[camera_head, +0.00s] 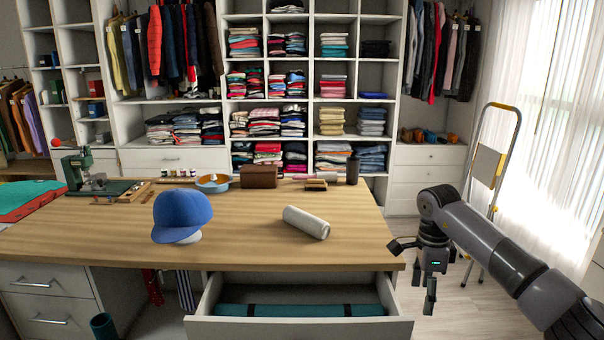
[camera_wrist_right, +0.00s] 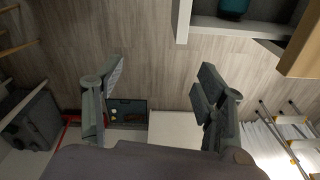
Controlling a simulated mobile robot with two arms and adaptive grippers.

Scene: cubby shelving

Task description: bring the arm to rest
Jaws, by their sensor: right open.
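My right arm comes in from the right in the head view. Its gripper (camera_head: 428,272) hangs beside the right front corner of the wooden table, over open floor. My left gripper is in neither view.
The wooden table (camera_head: 110,233) bears a blue cap (camera_head: 182,212) and a white cylinder (camera_head: 306,222). An open drawer (camera_head: 300,327) juts out below it, holding a teal roll (camera_head: 280,310). A stepladder (camera_head: 487,165) stands behind my right arm.

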